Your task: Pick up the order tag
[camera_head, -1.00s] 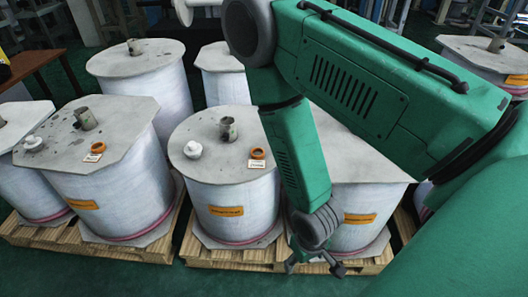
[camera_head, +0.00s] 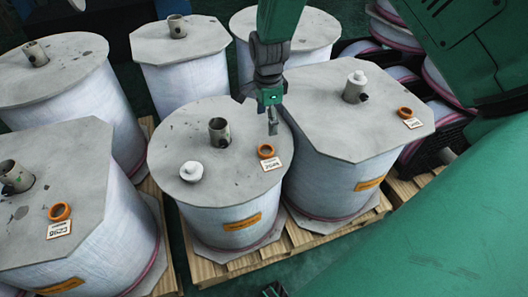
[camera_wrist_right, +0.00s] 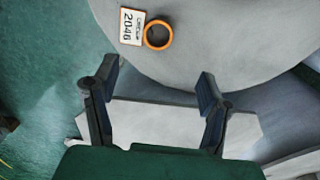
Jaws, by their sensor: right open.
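An order tag, a white printed card (camera_head: 271,164) with an orange ring (camera_head: 265,151), lies on the top of the middle round film reel (camera_head: 178,137), near its right front edge. In the right wrist view the card (camera_wrist_right: 131,26) reads 2046 and its ring (camera_wrist_right: 158,34) lies beside it. My right gripper (camera_head: 258,112) hangs above the far right edge of that reel, behind the tag. In the right wrist view its open, empty fingers (camera_wrist_right: 157,75) are apart from the tag, which lies beyond the tips. My left gripper is not seen.
Similar tags lie on the left front reel (camera_head: 59,222) and the right reel (camera_head: 409,117). A white knob (camera_head: 191,171) and a grey core stub (camera_head: 220,132) stand on the middle reel. A wooden pallet (camera_head: 243,262) is below. Reels stand close together.

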